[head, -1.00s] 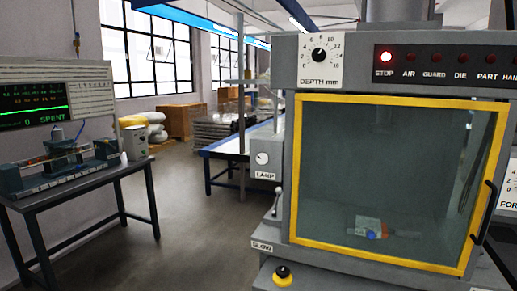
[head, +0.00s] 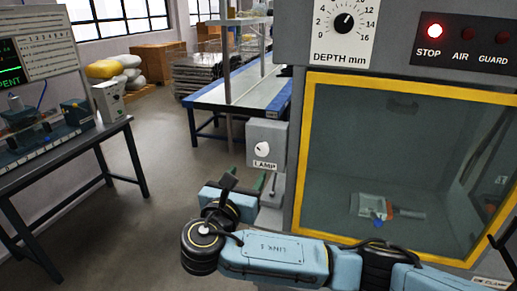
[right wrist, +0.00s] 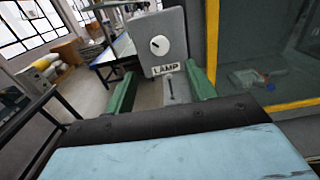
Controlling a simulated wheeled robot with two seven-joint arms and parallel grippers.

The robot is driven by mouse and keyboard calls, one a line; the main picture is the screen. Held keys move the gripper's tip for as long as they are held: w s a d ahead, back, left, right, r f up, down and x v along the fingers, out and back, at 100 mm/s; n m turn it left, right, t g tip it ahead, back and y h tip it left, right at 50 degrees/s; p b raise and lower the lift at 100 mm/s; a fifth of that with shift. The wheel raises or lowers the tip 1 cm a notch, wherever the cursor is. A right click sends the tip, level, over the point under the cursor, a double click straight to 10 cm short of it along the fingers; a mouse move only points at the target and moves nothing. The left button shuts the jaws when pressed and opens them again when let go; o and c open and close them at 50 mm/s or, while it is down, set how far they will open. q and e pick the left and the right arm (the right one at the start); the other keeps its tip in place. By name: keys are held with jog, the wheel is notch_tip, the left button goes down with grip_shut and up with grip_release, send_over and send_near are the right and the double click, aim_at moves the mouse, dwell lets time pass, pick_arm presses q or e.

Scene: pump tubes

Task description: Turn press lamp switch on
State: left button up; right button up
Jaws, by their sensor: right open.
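The lamp switch (head: 262,149) is a round white knob with a dark pointer mark on a grey box (head: 276,135), above a LAMP label. The switch (right wrist: 159,45) also shows in the right wrist view, its pointer slanted. My right gripper (head: 266,183) is below the lamp box in the head view. In the right wrist view its green fingers (right wrist: 160,72) are spread apart with nothing held, and the knob appears above and between them, apart from both. My left gripper is not in view.
The press window (head: 390,150) with its yellow frame stands just right of the lamp box. The depth dial (head: 344,22) and lit red STOP lamp (head: 435,31) are above. A bench (head: 75,150) stands left. Open floor lies between.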

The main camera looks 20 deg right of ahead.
aim_at(261, 152)
jog(key=x, duration=1)
jog(key=shift+d, duration=0.1)
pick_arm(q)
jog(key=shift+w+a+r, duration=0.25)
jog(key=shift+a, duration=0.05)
pick_arm(e)
jog(key=shift+w+d, duration=0.35)
jog(key=shift+w, duration=0.25)
jog(key=shift+c, duration=0.3)
jog(key=c, duration=0.9)
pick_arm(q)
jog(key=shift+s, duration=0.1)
pick_arm(e)
jog(key=shift+f, duration=0.1)
